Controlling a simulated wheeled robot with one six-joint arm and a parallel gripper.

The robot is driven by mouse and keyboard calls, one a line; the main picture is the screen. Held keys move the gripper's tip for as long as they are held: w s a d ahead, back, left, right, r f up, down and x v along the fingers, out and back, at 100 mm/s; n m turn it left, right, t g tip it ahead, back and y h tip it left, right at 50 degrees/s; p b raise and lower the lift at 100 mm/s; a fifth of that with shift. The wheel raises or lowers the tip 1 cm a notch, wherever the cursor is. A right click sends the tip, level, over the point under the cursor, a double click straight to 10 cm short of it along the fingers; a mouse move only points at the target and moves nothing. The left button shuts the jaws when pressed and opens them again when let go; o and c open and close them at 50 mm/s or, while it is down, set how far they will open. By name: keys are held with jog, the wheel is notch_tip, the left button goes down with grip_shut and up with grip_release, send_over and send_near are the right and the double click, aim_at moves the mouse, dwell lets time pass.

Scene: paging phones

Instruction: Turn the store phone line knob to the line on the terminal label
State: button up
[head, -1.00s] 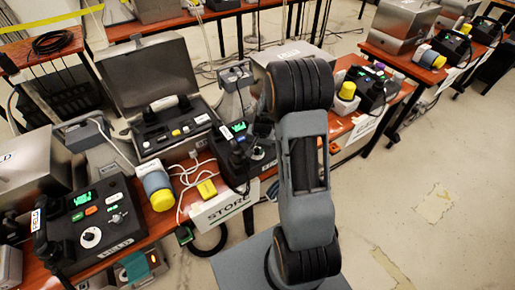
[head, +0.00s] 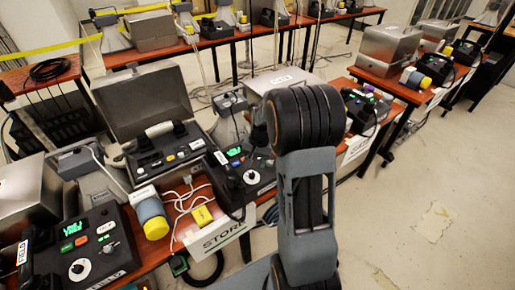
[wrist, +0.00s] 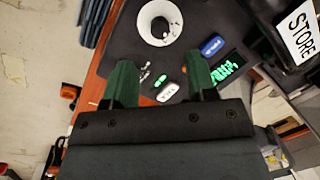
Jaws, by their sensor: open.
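The store phone is a black desk set (head: 236,190) beside the white STORE sign (head: 222,234). Its white round knob (head: 252,177) has a dark pointer and also shows at the top of the wrist view (wrist: 160,22). The display text is too small to read. My gripper (wrist: 161,77) is open and empty, its green fingertips apart, below the knob in the picture. My arm hides it in the head view.
A second phone, labelled FIELD (head: 80,250), stands at the left. The floor at the right is mostly clear.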

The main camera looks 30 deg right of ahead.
notch_tip(320, 180, up, 6)
jog(key=shift+s+d+r, duration=0.15)
jog(key=shift+d+r, duration=0.05)
jog(key=shift+d, duration=0.25)
dwell(0.4)
